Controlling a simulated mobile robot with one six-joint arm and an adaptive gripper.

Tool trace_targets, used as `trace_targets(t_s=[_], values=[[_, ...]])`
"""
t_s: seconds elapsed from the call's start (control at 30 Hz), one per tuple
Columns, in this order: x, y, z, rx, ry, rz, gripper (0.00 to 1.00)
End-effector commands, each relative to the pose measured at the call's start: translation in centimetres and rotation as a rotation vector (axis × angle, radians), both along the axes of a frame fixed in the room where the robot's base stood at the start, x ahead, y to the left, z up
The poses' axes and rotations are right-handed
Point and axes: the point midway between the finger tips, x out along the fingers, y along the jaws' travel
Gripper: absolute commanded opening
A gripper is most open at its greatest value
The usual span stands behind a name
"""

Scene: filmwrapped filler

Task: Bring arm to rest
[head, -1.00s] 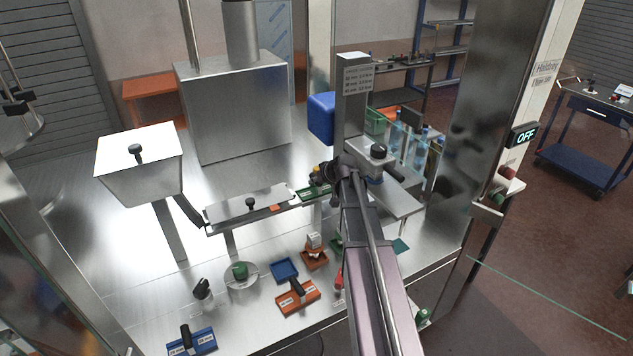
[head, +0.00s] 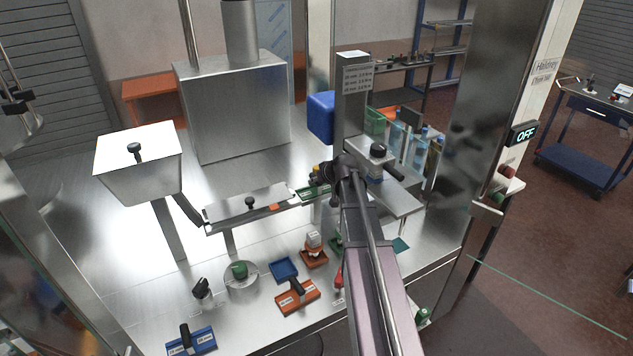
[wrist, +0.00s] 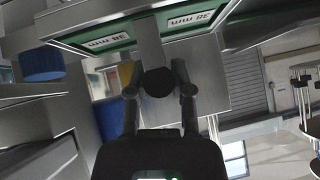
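My gripper (wrist: 157,90) is at the end of my arm, by the column in the middle of the head view. In the wrist view its two fingers stand apart, one on each side of a round black knob (wrist: 158,82), with a narrow gap visible. The knob is in line with a metal bar that runs between two labels on a green-edged plate (wrist: 95,44). The labels seem to read 38 mm. In the head view a green plate (head: 312,193) lies at the right end of the metal trough. My arm hides much of the fingertips there.
A metal column (head: 352,100) with a blue box (head: 321,118) stands close behind my gripper. A hopper (head: 140,170) is at the left. Orange (head: 297,297) and blue (head: 192,342) holders stand on the front bench. A display (head: 524,134) reads OFF.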

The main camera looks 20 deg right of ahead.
Motion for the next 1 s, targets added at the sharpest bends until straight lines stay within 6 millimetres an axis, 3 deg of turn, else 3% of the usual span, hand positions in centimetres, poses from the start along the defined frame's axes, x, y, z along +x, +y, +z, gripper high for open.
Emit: trace_targets(t_s=[0.03,0.17,1.0], values=[[-0.15,0.02,-0.13,-0.002,0.006,0.003,0.32],[-0.13,0.01,-0.12,-0.002,0.005,0.002,0.69],[-0.06,0.08,-0.07,-0.001,0.002,0.003,0.69]])
